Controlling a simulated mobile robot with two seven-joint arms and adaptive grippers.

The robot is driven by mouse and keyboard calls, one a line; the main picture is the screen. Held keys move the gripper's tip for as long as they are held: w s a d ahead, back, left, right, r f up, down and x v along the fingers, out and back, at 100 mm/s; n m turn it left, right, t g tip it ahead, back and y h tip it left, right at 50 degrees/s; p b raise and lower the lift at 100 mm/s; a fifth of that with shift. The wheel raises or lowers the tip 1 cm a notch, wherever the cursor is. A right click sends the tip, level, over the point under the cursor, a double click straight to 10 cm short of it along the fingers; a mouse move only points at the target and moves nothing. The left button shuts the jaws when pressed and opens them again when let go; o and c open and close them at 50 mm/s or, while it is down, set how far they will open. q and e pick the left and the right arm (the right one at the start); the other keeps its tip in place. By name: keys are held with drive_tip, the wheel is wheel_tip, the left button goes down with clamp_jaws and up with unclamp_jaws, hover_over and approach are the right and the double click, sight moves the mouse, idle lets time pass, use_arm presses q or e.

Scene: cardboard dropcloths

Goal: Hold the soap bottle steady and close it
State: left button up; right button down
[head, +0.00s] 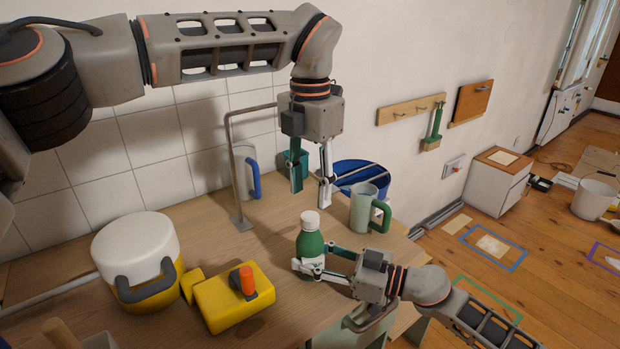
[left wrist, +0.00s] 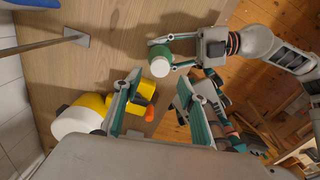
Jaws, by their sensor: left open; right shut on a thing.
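The soap bottle (head: 313,247) is green with a white cap (head: 310,219) and a pale label, and stands upright on the wooden table. I cannot tell how tightly the cap sits. My right gripper (head: 312,264) is shut on the bottle's body from the right, partly covering its lower half. My left gripper (head: 311,190) is open and empty, pointing down above the cap with a gap between. In the left wrist view, the bottle (left wrist: 159,53) and its cap (left wrist: 160,69) show just beyond the open left fingers (left wrist: 160,86).
A green-handled mug (head: 364,208) stands right of the bottle, near the table edge. A blue bucket (head: 352,172), a blue-handled mug (head: 241,170) and a bent metal stand (head: 233,180) are behind. A yellow block (head: 225,306) with an orange knob and a white-lidded container (head: 135,247) are left.

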sight(310, 216)
use_arm(q)
wheel_tip(310, 216, up, 2)
drive_tip(key=n, duration=0.7)
drive_tip(key=shift+f, duration=0.1)
drive_tip(key=shift+f, duration=3.9)
clamp_jaws()
drive_tip(key=shift+o, duration=0.6)
unclamp_jaws()
